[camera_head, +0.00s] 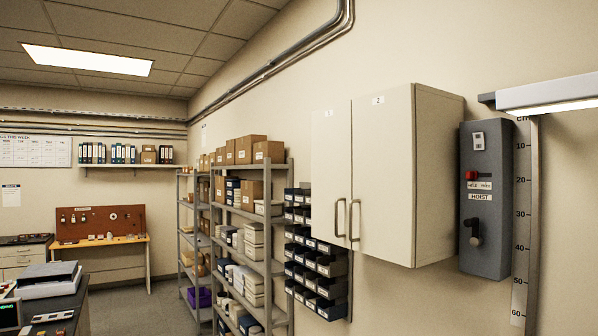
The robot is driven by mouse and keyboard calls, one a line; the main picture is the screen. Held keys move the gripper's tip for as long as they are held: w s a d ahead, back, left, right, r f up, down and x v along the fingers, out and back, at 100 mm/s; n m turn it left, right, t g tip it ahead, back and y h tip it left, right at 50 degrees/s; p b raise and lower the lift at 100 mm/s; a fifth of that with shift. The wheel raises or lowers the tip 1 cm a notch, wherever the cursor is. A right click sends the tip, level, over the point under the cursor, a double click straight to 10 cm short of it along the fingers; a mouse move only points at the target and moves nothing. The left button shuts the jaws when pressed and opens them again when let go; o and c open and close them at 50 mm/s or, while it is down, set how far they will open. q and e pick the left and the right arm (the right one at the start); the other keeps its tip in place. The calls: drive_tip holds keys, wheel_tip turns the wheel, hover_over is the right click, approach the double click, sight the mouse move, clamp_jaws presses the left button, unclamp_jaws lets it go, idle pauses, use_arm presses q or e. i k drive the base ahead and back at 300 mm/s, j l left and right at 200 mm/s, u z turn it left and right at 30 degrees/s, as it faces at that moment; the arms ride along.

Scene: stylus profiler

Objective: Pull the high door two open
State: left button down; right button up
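A white wall cabinet with two tall doors hangs high on the right wall. The door labelled 2 (383,170) is the right one of the pair and looks shut. Its grey bar handle (354,220) stands upright near its lower left edge. The left door (330,165) also looks shut, with its own bar handle (339,218) close beside the other. Neither of my grippers shows in the head view.
A grey hoist control box (486,200) and a vertical scale (525,230) are right of the cabinet, with a lamp (548,94) above. Dark parts bins (315,270) hang below left. Loaded shelves (245,240) stand further left. A dark worktop (60,305) is at lower left.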

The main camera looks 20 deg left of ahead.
sight(382, 208)
drive_tip(key=u, duration=0.35)
drive_tip(key=i+j+z, duration=0.2)
drive_tip(key=i+j, duration=0.2)
drive_tip(key=j, duration=0.25)
drive_tip(key=i+j+z, duration=0.1)
drive_tip(key=j, duration=0.25)
drive_tip(key=i+j+z, duration=0.1)
drive_tip(key=j, duration=0.25)
drive_tip(key=i+j+z, duration=0.1)
drive_tip(key=i+j, duration=0.2)
drive_tip(key=k+j, duration=0.05)
drive_tip(key=j, duration=0.05)
